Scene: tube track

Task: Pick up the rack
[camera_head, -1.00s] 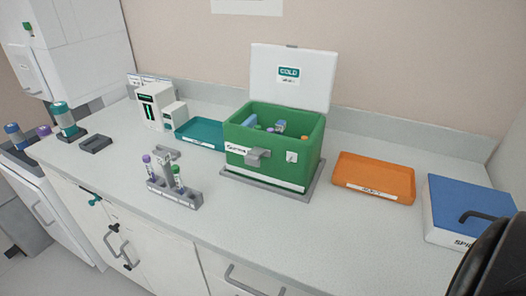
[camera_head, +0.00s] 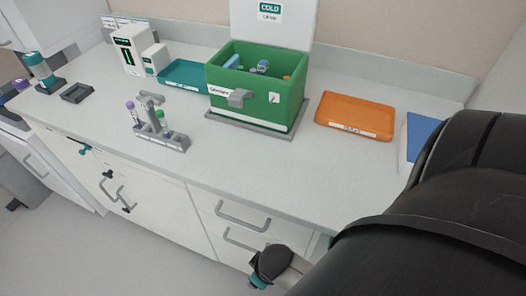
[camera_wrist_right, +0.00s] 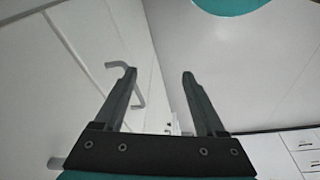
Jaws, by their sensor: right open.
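The rack (camera_head: 172,143) is a small grey tube holder with a raised handle. It stands on the counter near the front edge, left of the green cold box. It holds a purple-capped tube (camera_head: 131,111) and a green-capped tube (camera_head: 161,119). My right arm comes in from the right in the head view, low in front of the drawers and well away from the rack. In the right wrist view my right gripper (camera_wrist_right: 160,75) is open with nothing between its fingers. The rack is not in the wrist view.
The green cold box (camera_head: 252,110) stands open with tubes inside, behind and right of the rack. A teal tray (camera_head: 184,76), an orange tray (camera_head: 354,112) and a white device (camera_head: 131,50) are also on the counter. Drawer handles (camera_head: 242,217) stick out below the counter edge.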

